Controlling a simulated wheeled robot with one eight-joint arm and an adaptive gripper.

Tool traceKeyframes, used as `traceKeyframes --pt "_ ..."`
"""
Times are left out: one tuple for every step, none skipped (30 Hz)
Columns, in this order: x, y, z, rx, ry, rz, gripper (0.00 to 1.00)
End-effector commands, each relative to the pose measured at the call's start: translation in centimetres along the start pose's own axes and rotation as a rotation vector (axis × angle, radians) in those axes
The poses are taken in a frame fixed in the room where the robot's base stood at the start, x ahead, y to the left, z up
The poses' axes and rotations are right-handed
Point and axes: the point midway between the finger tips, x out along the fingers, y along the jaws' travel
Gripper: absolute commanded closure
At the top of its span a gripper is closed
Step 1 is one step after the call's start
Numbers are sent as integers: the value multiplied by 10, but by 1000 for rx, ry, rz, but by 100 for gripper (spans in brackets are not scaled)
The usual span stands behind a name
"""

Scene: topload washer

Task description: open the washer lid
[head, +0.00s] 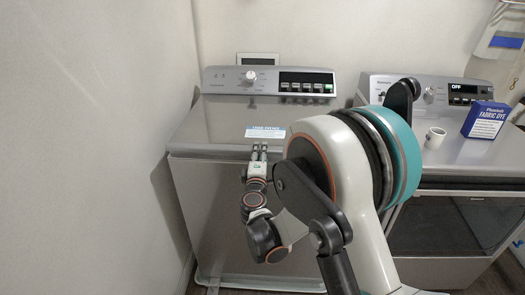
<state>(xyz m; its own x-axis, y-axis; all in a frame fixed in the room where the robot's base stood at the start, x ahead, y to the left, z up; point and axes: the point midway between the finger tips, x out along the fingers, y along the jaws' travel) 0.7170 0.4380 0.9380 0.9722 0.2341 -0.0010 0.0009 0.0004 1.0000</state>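The topload washer (205,195) stands on the left, a grey box with a control panel along its back. Its grey lid (212,122) lies flat and shut on top, with a blue and white label (265,132) near its front edge. My gripper (259,148) is at the front edge of the lid, around the middle, just below the label. Its two fingers point toward the washer and look close together. I cannot tell whether they touch the lid edge or how far they are apart. My arm hides the right part of the washer's front and lid.
A second machine (455,215) stands to the right. A wall (90,130) runs close along the washer's left side. The washer's control panel (268,80) rises behind the lid.

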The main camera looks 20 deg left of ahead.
Motion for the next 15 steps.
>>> traceKeyframes --pt "0 0 0 0 0 0 62" --pt "0 0 0 0 0 0 62" --pt "0 0 0 0 0 0 62" --pt "0 0 0 0 0 0 62" --pt "0 0 0 0 0 0 62" --pt "0 0 0 0 0 0 62" --pt "0 0 0 0 0 0 69" --pt "0 0 0 0 0 0 76" --pt "0 0 0 0 0 0 85" --pt "0 0 0 0 0 0 92" --pt "0 0 0 0 0 0 99" --pt "0 0 0 0 0 0 100" --pt "0 0 0 0 0 0 100" --pt "0 0 0 0 0 0 100" --pt "0 0 0 0 0 0 100"
